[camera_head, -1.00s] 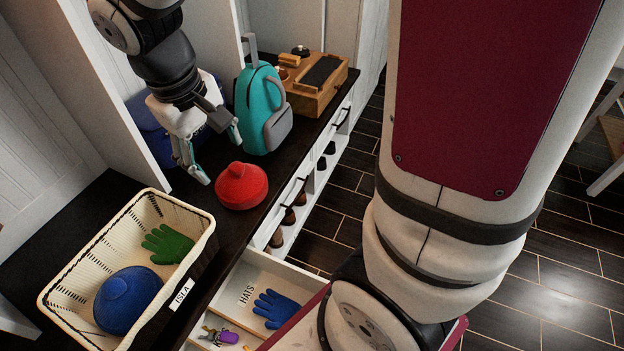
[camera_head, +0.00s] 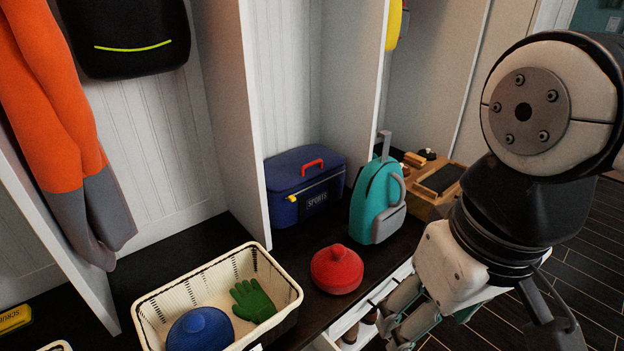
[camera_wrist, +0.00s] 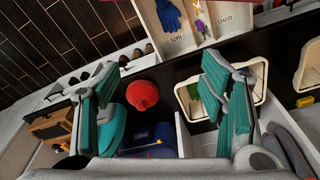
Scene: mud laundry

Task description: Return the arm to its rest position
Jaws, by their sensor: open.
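My arm is folded up at the right of the head view, with my gripper (camera_head: 465,322) low in front of the bench and partly cut off by the picture's lower edge. In the wrist view, my gripper (camera_wrist: 158,72) is open, its teal-padded fingers wide apart with nothing between them. The red hat (camera_head: 337,270) sits on the dark bench, apart from the gripper; it also shows beyond the fingers in the wrist view (camera_wrist: 142,95).
A cream basket (camera_head: 160,302) holds a green glove and a blue hat. A teal backpack (camera_head: 373,210), a blue sports bag (camera_head: 300,190) and a wooden box (camera_head: 425,205) stand on the bench. An open drawer (camera_wrist: 150,22) holds a blue glove. Dark floor lies clear at right.

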